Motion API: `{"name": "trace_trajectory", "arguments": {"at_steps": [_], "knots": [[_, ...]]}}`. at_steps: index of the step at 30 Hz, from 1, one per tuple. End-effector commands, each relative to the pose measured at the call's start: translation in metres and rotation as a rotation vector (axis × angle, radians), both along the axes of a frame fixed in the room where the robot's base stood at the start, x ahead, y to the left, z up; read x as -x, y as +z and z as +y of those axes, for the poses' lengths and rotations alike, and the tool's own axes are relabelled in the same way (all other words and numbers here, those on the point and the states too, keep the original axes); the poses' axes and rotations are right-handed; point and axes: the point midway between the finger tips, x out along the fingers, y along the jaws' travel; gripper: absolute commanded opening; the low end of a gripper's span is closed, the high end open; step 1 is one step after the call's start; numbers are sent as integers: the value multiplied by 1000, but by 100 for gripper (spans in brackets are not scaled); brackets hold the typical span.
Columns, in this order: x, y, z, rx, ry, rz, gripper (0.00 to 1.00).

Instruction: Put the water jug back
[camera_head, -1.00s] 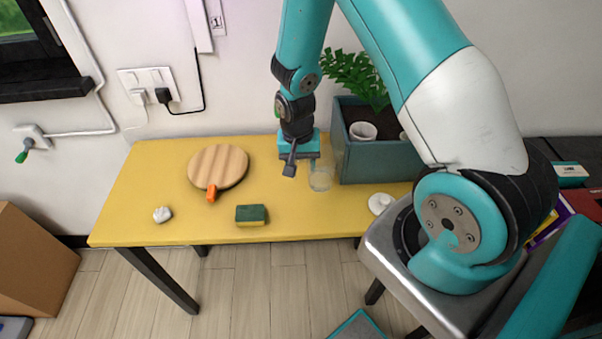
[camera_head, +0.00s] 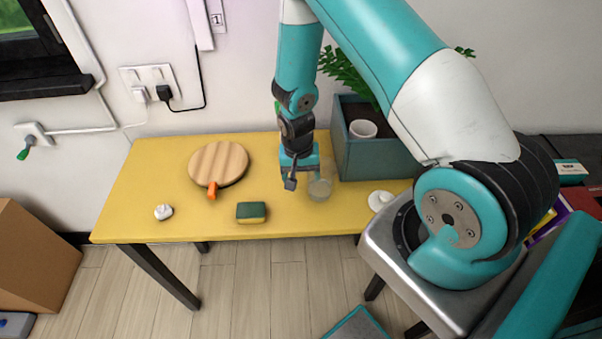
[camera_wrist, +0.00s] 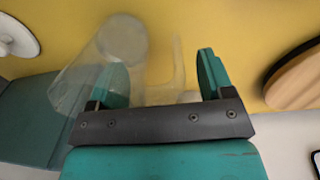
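The water jug (camera_head: 320,188) is a clear, see-through vessel standing on the yellow table, left of the planter box. My gripper (camera_head: 291,182) is low over the table, right beside the jug's left side. In the wrist view the jug (camera_wrist: 122,38) appears tilted by the camera angle, and its clear handle (camera_wrist: 178,68) lies between the two spread fingers of my gripper (camera_wrist: 163,80). The left finger shows through or against the jug's wall; I cannot tell whether it touches. The gripper is open and not closed on the handle.
The blue-grey planter box (camera_head: 375,160) with a plant and white pot (camera_head: 362,129) stands close right of the jug. A white round object (camera_head: 380,200) lies to the front right. A sponge (camera_head: 251,212), a round wooden board (camera_head: 218,163) and a small white object (camera_head: 163,211) lie left.

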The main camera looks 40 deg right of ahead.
Motion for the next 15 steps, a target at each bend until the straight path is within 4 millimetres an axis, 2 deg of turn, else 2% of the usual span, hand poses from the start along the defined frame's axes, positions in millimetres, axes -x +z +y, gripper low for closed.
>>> {"name": "trace_trajectory", "arguments": {"at_steps": [11,15], "knots": [[-1,7,0,0,0,-1,74],[-2,26,1,1,0,-4,74]]}}
